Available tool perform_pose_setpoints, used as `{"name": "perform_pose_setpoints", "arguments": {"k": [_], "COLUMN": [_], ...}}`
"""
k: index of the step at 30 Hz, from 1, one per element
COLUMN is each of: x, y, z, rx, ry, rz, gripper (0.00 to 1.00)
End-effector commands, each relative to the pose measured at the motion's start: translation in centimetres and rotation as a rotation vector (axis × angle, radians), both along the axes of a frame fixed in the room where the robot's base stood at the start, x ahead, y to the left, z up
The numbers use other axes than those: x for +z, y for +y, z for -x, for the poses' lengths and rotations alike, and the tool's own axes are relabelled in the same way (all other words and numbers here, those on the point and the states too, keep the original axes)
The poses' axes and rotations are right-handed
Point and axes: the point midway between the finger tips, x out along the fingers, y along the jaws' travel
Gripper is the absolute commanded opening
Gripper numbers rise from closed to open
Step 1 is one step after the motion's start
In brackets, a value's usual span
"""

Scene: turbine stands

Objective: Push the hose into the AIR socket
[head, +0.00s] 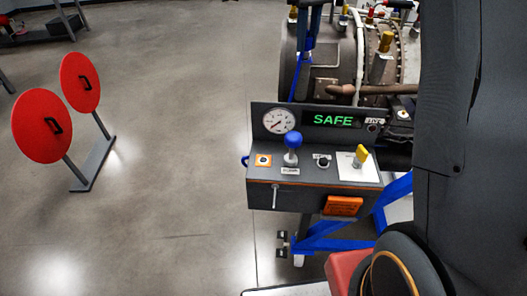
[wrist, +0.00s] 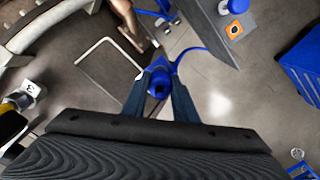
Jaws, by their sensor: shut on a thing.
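My gripper (head: 309,42) is above the left side of the engine in the head view. In the wrist view its two fingers (wrist: 160,85) are closed on the blue end of the hose (wrist: 158,79), which has a dark opening facing the camera. The blue hose curves off to the right in the wrist view and hangs down below my gripper in the head view (head: 293,88). No AIR label is readable, so I cannot tell which fitting is the AIR socket. The hose end appears free of any fitting.
A control box (head: 314,196) with a gauge, a SAFE display (head: 333,120), a blue knob (head: 293,141) and a yellow lever (head: 361,154) stands before the engine (head: 340,58). Red discs (head: 42,125) stand at left.

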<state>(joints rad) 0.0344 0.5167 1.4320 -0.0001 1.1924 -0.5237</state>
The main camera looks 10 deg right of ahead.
Motion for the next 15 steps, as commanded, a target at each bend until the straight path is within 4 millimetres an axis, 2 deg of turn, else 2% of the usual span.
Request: {"name": "perform_pose_setpoints", "arguments": {"k": [12, 13, 15], "x": [-0.12, -0.12, -0.11], "y": [0.00, 0.00, 0.00], "z": [0.00, 0.00, 0.00], "rx": [0.000, 0.000, 0.000], "ry": [0.000, 0.000, 0.000], "rz": [0.000, 0.000, 0.000], "gripper": [0.00, 0.29, 0.41]}}
